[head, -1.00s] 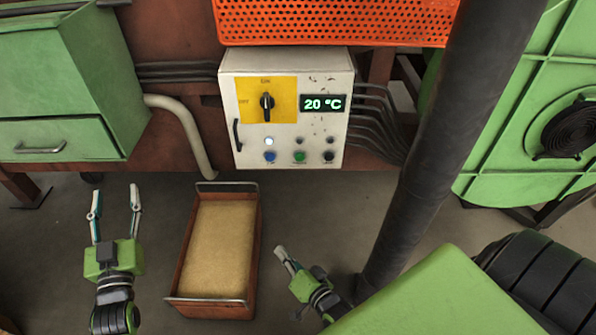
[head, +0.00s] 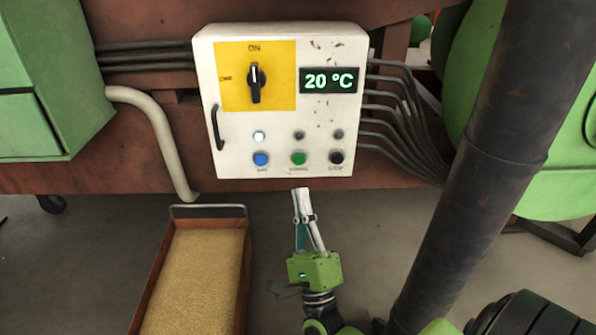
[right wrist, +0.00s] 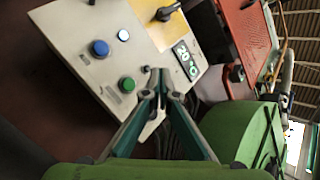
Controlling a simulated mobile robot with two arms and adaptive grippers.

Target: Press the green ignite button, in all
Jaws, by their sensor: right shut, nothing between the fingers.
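The green button (head: 298,158) is on the lower middle of the white control box (head: 285,120), between a blue button (head: 261,159) and a black button (head: 337,157). Its label is too small to read surely. My right gripper (head: 301,190) is shut and empty, just below the box and the green button in the head view. In the right wrist view the green button (right wrist: 127,84) is left of the shut fingertips (right wrist: 158,72), apart from them. My left gripper is out of the head view.
The display (head: 330,80) reads 20 °C, and the rotary switch (head: 255,83) points up to ON. The white lamp (head: 259,135) is lit. A sand-filled tray (head: 242,270) stands on the left; a dark pipe (head: 470,170) rises on the right.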

